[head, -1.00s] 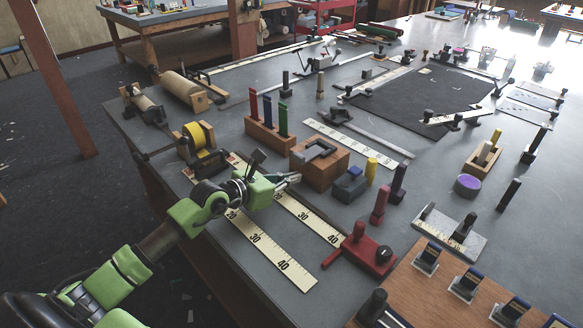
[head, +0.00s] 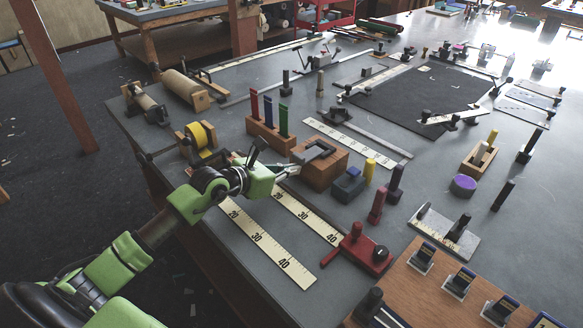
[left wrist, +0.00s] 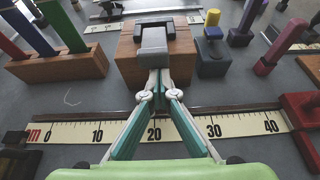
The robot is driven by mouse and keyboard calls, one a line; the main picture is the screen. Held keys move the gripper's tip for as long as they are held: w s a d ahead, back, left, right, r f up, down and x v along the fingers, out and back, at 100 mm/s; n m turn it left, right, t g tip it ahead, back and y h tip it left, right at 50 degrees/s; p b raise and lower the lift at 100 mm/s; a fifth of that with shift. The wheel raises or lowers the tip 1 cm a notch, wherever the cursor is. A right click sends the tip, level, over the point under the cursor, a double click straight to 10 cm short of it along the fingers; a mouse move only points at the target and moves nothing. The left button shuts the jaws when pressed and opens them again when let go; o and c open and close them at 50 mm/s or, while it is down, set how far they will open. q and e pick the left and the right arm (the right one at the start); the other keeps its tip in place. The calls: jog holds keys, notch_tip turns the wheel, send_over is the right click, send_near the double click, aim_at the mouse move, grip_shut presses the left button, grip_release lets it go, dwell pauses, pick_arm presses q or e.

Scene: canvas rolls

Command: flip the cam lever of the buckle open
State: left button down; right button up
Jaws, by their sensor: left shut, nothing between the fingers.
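The grey buckle (head: 319,151) with its lever lies on top of a wooden block (head: 326,174) near the front edge of the bench. In the left wrist view the buckle (left wrist: 153,42) is straight ahead, with its flat grey lever pointing toward me. My left gripper (head: 294,169) is shut and empty at the near left side of the block. My right gripper is not in view.
A wooden rack (head: 270,136) with red, blue and green pieces stands left of the block. A dark blue-topped block (head: 349,186) and a yellow peg (head: 369,170) stand close on its right. Rulers (head: 258,240) lie in front. A red clamp-like tool (head: 358,250) is front right.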

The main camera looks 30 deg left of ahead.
aim_at(298, 158)
pick_arm(q)
jog(key=shift+w+r+g+y+p, duration=0.1)
jog(key=shift+r+g+y+p, duration=0.15)
jog(key=shift+r+g+p, duration=1.2)
jog(key=shift+w+r+t+y+p, duration=0.2)
jog(key=shift+r+p, duration=0.45)
jog(key=shift+p, duration=1.75)
jog(key=shift+w+d+r+g+p, duration=0.15)
jog(key=shift+r+g+p, duration=0.25)
jog(key=shift+g, duration=0.25)
jog(key=shift+w+d+r+b, duration=0.2)
jog(key=shift+w+r+b, duration=0.25)
jog(key=shift+r, duration=0.45)
jog(key=shift+r+p, duration=0.4)
jog(key=shift+r, duration=0.3)
